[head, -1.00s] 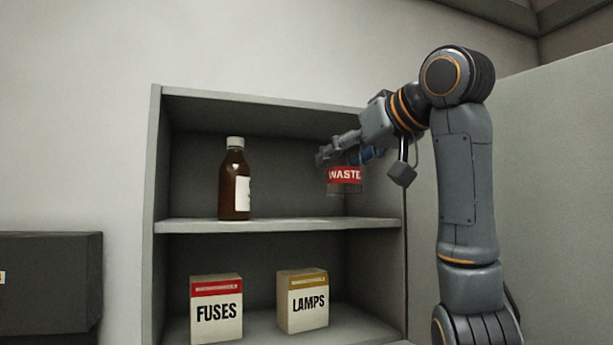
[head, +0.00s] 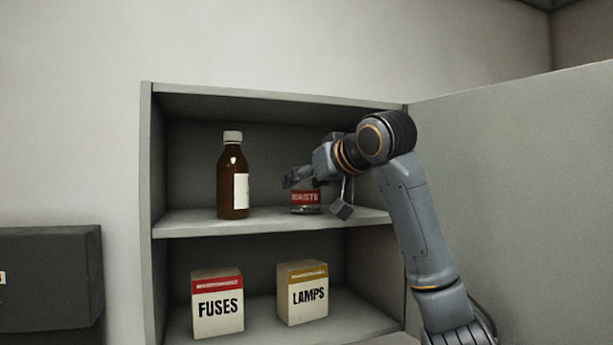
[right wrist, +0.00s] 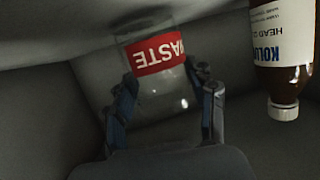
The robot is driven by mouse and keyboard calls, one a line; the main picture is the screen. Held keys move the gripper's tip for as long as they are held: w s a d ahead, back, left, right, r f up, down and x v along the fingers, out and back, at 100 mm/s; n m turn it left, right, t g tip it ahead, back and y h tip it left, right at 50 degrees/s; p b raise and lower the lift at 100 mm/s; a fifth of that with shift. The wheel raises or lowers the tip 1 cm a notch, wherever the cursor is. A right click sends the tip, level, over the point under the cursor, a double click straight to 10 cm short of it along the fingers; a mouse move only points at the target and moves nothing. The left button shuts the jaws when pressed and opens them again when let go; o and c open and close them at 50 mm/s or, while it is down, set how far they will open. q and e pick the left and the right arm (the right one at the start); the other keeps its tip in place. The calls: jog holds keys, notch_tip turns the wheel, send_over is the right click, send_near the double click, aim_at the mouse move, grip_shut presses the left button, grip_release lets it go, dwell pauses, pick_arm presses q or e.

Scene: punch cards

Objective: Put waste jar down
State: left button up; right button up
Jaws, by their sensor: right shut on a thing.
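The waste jar (head: 305,199) is a clear jar with a red label, low over the upper shelf (head: 270,221) of the grey cabinet, right of the brown bottle. Its base looks at or very near the shelf surface; I cannot tell whether it touches. My right gripper (head: 300,183) reaches in from the right and is shut on the jar's upper part. In the right wrist view the jar (right wrist: 158,75) sits between the two fingers (right wrist: 165,108), its label upside down in the picture. My left gripper is not in view.
A brown bottle (head: 233,180) with a white cap stands left of the jar on the same shelf. The fuses box (head: 217,305) and lamps box (head: 303,295) stand on the lower shelf. The cabinet's left wall (head: 148,200) and the open door (head: 510,170) flank the space.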

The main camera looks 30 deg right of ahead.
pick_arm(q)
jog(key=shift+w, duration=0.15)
pick_arm(e)
jog(key=shift+s+r, duration=0.1)
jog(key=shift+s, duration=0.05)
jog(key=shift+a+f, duration=0.2)
jog(key=shift+f, duration=0.05)
jog(key=o, duration=1.1)
jog(key=shift+o, duration=0.9)
jog(key=shift+d, duration=0.1)
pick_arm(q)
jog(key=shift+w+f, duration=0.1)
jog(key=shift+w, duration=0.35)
